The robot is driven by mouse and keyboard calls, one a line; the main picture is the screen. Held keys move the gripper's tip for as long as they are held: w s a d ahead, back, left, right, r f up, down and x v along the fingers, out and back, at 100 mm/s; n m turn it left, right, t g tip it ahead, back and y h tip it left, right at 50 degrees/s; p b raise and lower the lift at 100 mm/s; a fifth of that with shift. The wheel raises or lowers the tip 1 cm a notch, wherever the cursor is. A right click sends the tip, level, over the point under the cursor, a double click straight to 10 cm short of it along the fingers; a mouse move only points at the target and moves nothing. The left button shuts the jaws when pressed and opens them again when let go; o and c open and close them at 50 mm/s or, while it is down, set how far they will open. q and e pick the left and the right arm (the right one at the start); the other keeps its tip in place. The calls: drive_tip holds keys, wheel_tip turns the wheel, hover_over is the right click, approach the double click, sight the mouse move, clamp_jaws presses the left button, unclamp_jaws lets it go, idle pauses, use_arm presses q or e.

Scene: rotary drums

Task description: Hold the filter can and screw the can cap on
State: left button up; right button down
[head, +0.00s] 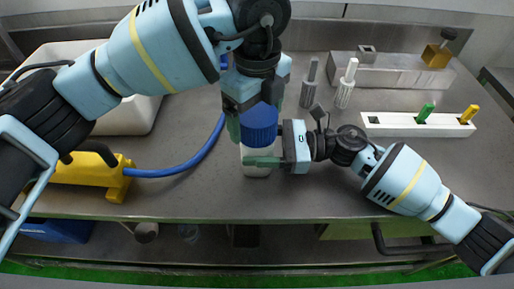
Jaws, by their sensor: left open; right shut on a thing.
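The white filter can (257,171) stands upright on the metal table near its front edge. The blue can cap (259,124) sits at the top of the can; how far it is seated cannot be told. My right gripper (262,161) comes from the right and is shut on the filter can, with a green finger across its front. My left gripper (250,115) points down over the cap and is open, with its fingers around the cap's sides. Part of the can is hidden behind the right gripper.
A yellow tool (85,172) with a blue hose (190,163) lies at the left. A white bin (135,117) stands behind it. Two grey-white tools (347,85) stand behind my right gripper. A white rack (395,127) with green and yellow pegs is at the right.

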use_arm(q)
drive_tip(key=shift+f, duration=0.95)
